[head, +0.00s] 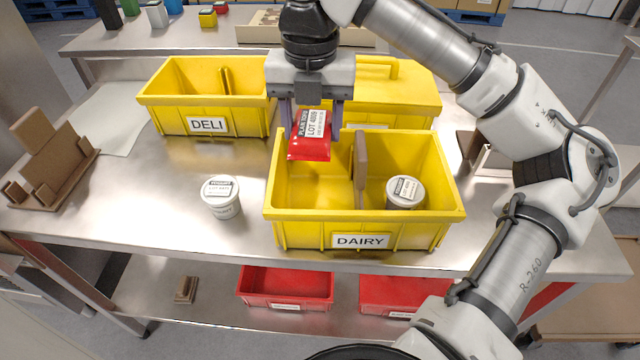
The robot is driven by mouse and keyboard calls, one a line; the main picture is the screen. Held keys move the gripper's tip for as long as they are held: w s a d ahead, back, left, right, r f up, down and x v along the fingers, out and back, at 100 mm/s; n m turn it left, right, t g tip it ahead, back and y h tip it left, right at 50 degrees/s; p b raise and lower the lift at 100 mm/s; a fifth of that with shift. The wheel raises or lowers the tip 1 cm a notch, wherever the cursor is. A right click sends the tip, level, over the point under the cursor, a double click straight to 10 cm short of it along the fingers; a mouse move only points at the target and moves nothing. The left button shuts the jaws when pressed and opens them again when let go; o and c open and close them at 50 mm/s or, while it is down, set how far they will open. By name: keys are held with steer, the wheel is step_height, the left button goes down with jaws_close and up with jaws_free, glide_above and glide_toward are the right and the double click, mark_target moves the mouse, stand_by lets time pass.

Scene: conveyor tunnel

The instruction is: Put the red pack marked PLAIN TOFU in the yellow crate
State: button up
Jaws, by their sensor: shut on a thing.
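My gripper (312,122) points down and is shut on a red pack (309,149) with a white and dark label. The print is small but seems to read PLAIN TOFU. The pack hangs over the left compartment of the yellow crate marked DAIRY (295,231), near its back wall. I cannot tell how far it is above the crate's floor. A brown divider (361,170) splits this crate. A white tub (405,192) is in its right compartment. Another yellow crate marked DELI (160,112) stands at the back left and looks empty.
A lidded yellow crate (405,88) stands behind the DAIRY crate. A white tub (221,197) stands on the metal table left of it. A brown stand (52,165) is at the far left. Red bins (285,287) sit on the shelf below.

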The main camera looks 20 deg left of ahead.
step_height(320, 180, down, 13)
steer(key=shift+r, duration=0.1)
stand_by(0.3)
steer(key=shift+f, duration=0.55)
steer(key=o, duration=1.1)
step_height(320, 180, up, 13)
steer(key=shift+r, duration=0.1)
